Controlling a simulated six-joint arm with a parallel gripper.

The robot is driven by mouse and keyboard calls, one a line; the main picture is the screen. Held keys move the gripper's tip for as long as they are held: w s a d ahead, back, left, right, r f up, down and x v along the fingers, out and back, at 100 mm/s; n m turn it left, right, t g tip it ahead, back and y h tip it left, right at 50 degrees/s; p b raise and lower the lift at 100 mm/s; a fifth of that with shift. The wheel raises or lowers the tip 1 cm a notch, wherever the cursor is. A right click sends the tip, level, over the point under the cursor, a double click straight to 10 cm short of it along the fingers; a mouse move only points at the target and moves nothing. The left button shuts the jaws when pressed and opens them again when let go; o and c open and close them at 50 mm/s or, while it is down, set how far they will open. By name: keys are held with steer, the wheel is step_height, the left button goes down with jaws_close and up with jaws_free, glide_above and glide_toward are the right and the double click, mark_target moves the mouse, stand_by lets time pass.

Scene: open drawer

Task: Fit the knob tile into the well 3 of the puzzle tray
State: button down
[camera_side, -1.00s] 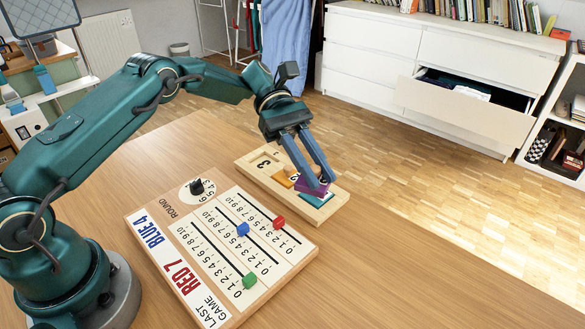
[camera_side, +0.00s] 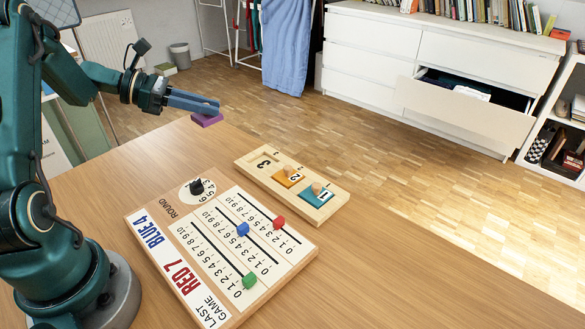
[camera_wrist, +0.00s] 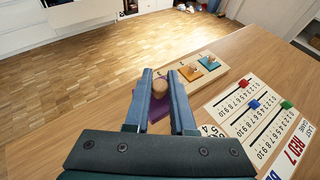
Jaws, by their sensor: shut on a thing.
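My gripper (camera_side: 192,103) is shut on the purple knob tile (camera_side: 207,120), held in the air above the table, left of the puzzle tray. In the wrist view the tile (camera_wrist: 158,108) shows below the round wooden knob (camera_wrist: 159,87) between the fingers (camera_wrist: 160,82). The puzzle tray (camera_side: 328,211) lies flat on the table. Its well marked 3 (camera_side: 264,165) is empty at the far left end. An orange tile 2 (camera_side: 289,178) sits in the middle and a teal tile 1 (camera_side: 317,194) at the right end.
A scoreboard (camera_side: 221,250) with red, blue and green sliders and a black dial (camera_side: 197,187) lies in front of the tray. The table (camera_side: 430,290) is bare to the right. An open drawer (camera_side: 465,108) juts from the white dresser beyond.

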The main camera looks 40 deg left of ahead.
glide_above(264, 164)
step_height(264, 164, down, 7)
steer(key=shift+r, duration=0.1)
steer(key=shift+f, duration=2)
steer(key=shift+f, duration=0.1)
steer(key=c, duration=0.8)
jaws_free()
steer(key=shift+f, duration=0.1)
steer(key=shift+o, duration=0.2)
